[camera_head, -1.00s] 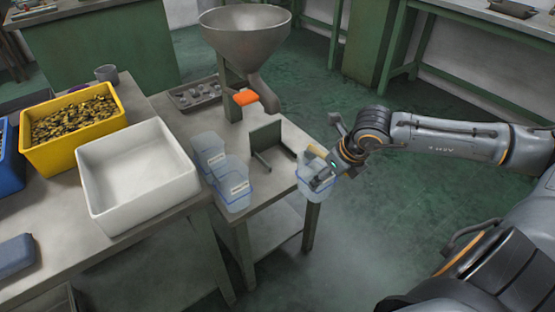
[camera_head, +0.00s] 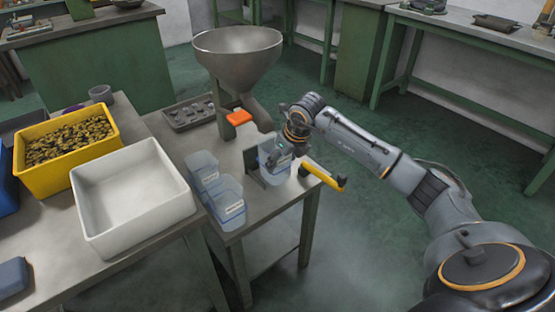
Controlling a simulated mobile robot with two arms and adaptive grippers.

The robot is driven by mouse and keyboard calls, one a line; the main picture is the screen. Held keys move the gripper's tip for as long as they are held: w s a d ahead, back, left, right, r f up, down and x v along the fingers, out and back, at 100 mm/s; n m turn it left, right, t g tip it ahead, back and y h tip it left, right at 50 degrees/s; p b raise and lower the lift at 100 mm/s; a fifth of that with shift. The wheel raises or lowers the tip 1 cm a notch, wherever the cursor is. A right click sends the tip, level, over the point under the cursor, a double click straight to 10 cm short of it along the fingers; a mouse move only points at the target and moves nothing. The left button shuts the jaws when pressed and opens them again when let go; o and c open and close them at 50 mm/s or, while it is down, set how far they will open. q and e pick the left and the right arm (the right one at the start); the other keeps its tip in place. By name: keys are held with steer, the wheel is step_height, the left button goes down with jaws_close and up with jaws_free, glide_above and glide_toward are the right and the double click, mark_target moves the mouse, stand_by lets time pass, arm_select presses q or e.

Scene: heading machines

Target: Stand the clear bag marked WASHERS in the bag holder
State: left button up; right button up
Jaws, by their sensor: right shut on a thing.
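My right gripper (camera_head: 286,148) reaches in over the small table and is shut on a clear bluish bag (camera_head: 271,160). The bag is upright at the bag holder, a small grey-green stand (camera_head: 250,162) with an upright plate. Bag and gripper hide much of the holder. I cannot tell whether the bag rests on its base, and no marking on this bag is readable. My left gripper is out of view.
A metal hopper (camera_head: 238,62) with an orange piece (camera_head: 239,117) rises behind the holder. A tray of parts (camera_head: 190,115) lies at the back. A yellow bar (camera_head: 322,178) juts past the right edge. A white bin (camera_head: 135,200) and yellow bin (camera_head: 65,148) stand left.

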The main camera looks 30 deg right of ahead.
steer(key=shift+w+a+f, duration=0.1)
steer(key=shift+w+f, duration=0.3)
steer(key=shift+w, duration=0.2)
steer(key=shift+w+a+f, duration=0.1)
steer(key=shift+w+f, duration=0.3)
steer(key=shift+w, duration=0.2)
steer(key=shift+d, duration=0.15)
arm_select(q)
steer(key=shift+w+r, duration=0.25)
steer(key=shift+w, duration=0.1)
arm_select(e)
steer(key=o, duration=1)
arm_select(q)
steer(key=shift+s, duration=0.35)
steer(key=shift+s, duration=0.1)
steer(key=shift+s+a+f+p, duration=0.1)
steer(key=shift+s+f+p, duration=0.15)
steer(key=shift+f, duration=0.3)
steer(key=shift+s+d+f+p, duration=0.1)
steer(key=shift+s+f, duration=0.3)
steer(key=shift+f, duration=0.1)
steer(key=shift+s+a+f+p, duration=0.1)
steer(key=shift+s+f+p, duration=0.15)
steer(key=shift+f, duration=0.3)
arm_select(e)
steer(key=shift+v, duration=6.05)
